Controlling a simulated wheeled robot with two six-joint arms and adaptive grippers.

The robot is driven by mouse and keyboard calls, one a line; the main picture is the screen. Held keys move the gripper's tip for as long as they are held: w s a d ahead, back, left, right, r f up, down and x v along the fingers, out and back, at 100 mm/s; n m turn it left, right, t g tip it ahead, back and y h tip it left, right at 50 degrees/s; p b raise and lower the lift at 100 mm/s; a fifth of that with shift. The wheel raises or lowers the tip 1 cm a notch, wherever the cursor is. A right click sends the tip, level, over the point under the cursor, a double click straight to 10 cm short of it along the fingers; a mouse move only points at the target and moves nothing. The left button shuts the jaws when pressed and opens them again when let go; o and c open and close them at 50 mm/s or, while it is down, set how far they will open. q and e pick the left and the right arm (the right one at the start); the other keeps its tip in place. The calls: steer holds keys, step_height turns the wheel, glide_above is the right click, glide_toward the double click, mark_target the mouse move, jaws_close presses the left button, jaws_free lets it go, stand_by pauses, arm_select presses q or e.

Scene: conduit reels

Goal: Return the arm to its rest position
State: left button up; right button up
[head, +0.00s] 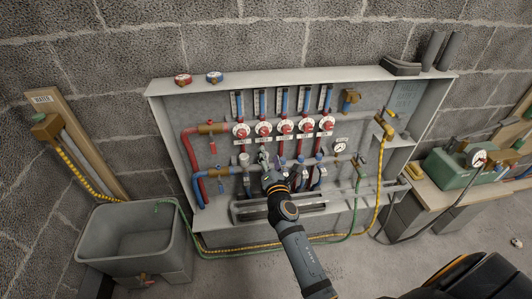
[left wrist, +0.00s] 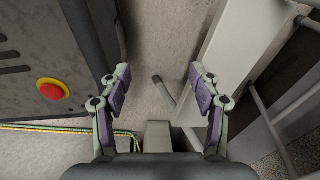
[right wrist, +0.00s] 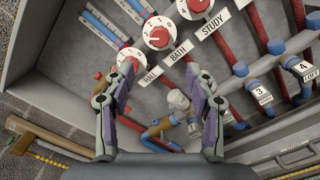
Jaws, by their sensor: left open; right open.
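My right arm (head: 303,254) reaches up from the bottom of the head view to the grey pipe cabinet (head: 163,120). My right gripper (head: 268,165) is in front of the lower row of valves. In the right wrist view it (right wrist: 160,78) is open, with its fingers apart and nothing seen held. A white-capped valve (right wrist: 178,99) shows between and beyond the fingers; contact cannot be told. My left gripper (left wrist: 157,84) is open and empty in the left wrist view, above bare floor.
A grey tub (head: 135,243) stands at the left, with yellow and green hoses running from it along the cabinet's underside. A bench (head: 452,189) with a green case (head: 450,167) and gauge stands right. A red button (left wrist: 53,89) and a pale frame (left wrist: 228,50) flank my left gripper.

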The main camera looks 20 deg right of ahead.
steer(key=s+f+m+g+y+p, duration=0.1)
steer(key=s+f+m+g+p, duration=0.25)
steer(key=f, duration=0.65)
steer(key=s+f+m+g+y, duration=0.15)
steer(key=s+f+m, duration=0.25)
steer(key=s+f, duration=0.5)
steer(key=s+f+m+g+p, duration=0.2)
steer(key=s+f+m+g, duration=0.15)
steer(key=f, duration=0.85)
steer(key=s+d+f+m+g+p, duration=0.1)
steer(key=s+f+m, duration=0.3)
steer(key=s, duration=0.7)
steer(key=s+d+f+m+g+p, duration=0.1)
steer(key=s+f+m+g, duration=0.3)
steer(key=s, duration=0.7)
steer(key=s+d+f+m+g+y+p, duration=0.1)
steer(key=s+f+m, duration=0.4)
steer(key=s, duration=0.7)
steer(key=shift+d+g+p, duration=0.3)
steer(key=shift+d+g, duration=0.2)
steer(key=shift+g, duration=0.35)
steer(key=shift+w+f, duration=0.1)
